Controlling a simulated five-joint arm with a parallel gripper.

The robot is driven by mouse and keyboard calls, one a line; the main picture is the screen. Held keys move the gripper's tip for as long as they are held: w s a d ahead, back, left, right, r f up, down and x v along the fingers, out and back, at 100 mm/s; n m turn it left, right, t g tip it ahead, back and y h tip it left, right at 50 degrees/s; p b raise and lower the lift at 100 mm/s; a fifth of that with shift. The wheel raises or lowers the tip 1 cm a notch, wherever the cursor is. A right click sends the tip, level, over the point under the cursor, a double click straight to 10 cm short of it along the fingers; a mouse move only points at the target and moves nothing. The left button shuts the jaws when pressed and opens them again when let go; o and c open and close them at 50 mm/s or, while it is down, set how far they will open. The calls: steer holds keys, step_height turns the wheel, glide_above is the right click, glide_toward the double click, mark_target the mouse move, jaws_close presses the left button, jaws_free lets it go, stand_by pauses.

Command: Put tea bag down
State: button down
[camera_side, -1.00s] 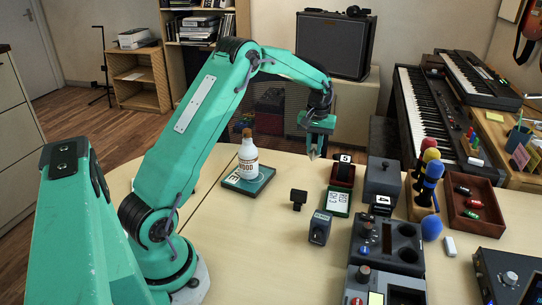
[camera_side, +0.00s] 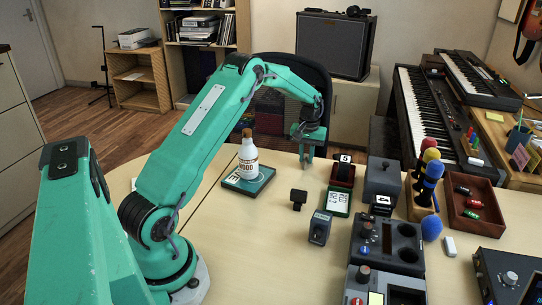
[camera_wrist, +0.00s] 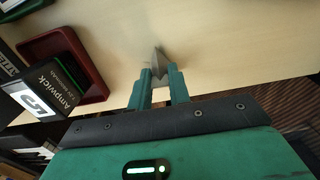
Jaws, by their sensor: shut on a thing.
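In the wrist view, my gripper (camera_wrist: 160,76) is shut on a small greyish pointed tea bag (camera_wrist: 158,58), held between the two fingertips. Pale tabletop lies beyond the tea bag. In the side view, my gripper (camera_side: 306,162) points down low over the far part of the table, left of the red tray (camera_side: 341,183). The tea bag is too small there to make out clearly, and I cannot tell whether it touches the table.
A black block marked 5 (camera_wrist: 40,92) is by the red tray. A small black stand (camera_side: 298,197) and a grey device (camera_side: 320,228) are nearer. The table between bottle and gripper is bare.

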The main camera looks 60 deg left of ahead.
steer(key=shift+f, duration=0.25)
steer(key=c, duration=1.3)
jaws_free()
step_height(320, 180, up, 12)
steer(key=shift+w+r, duration=0.1)
steer(key=shift+r, duration=0.1)
